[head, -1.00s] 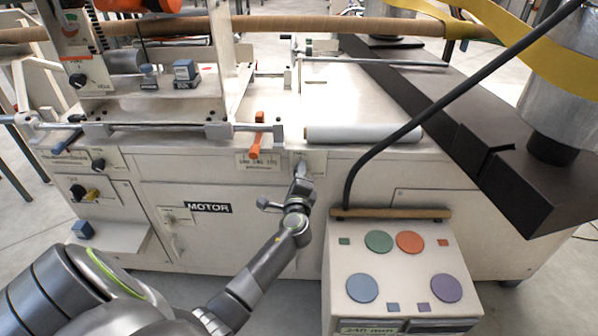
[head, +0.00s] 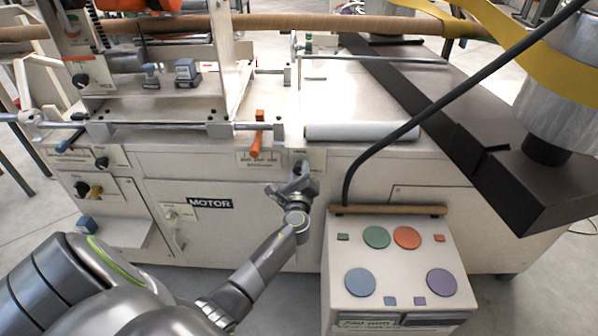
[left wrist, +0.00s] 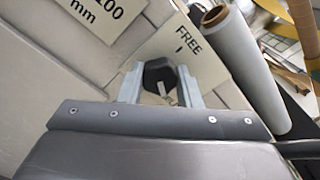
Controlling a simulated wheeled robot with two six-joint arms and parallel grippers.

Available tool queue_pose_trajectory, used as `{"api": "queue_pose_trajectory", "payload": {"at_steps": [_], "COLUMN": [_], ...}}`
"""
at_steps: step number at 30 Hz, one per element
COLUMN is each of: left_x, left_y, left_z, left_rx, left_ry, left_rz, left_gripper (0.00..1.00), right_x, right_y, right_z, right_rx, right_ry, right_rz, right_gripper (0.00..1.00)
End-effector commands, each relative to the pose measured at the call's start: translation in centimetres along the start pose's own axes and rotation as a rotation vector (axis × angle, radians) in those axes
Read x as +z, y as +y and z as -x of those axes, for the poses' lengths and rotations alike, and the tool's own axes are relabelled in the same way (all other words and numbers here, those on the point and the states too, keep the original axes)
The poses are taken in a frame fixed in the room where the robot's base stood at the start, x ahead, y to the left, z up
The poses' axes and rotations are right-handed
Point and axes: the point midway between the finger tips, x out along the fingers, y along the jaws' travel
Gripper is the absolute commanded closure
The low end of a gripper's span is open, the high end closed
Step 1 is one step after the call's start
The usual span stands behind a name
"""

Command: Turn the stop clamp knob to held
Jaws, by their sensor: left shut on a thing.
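The stop clamp knob (left wrist: 157,72) is black and round with a pale pointer mark, and sits on the machine's front panel. In the left wrist view it lies between the two fingers of my left gripper (left wrist: 158,80), which is shut on it. A white plate (left wrist: 188,52) beside it reads FREE; the held marking cannot be made out. In the head view my left gripper (head: 299,179) is at the panel, and it mostly covers the knob. My right gripper is not in view.
An orange lever (head: 257,133) and a white roll (head: 362,131) are just above. The MOTOR panel (head: 209,203) is to the left.

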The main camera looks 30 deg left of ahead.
Motion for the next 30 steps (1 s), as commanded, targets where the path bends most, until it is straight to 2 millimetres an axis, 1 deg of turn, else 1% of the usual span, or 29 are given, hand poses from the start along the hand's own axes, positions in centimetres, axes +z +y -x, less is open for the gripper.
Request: {"api": "queue_pose_trajectory", "payload": {"at_steps": [11,12,16,25,28,30], "left_x": [-0.1,-0.1,-0.1,0.0,-0.1,-0.1], "left_y": [0.0,0.0,0.0,0.0,0.1,0.1], "left_z": [0.0,0.0,0.0,0.1,0.8,1.7], "left_rx": [-0.001,-0.001,-0.001,0.0,0.0,0.0], "left_ry": [0.001,0.001,0.001,0.001,0.002,0.003], "left_rz": [-0.007,-0.007,-0.006,-0.004,-0.003,-0.001], "left_gripper": [0.92,0.64,0.47,0.47,0.47,0.47], "right_x": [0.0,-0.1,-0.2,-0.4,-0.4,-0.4], "right_y": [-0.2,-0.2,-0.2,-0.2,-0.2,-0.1], "right_z": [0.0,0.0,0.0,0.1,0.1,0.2], "right_rx": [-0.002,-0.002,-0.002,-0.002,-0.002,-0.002], "right_ry": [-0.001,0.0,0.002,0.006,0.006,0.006], "right_rz": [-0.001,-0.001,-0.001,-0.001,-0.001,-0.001], "right_gripper": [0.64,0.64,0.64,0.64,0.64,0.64]}}
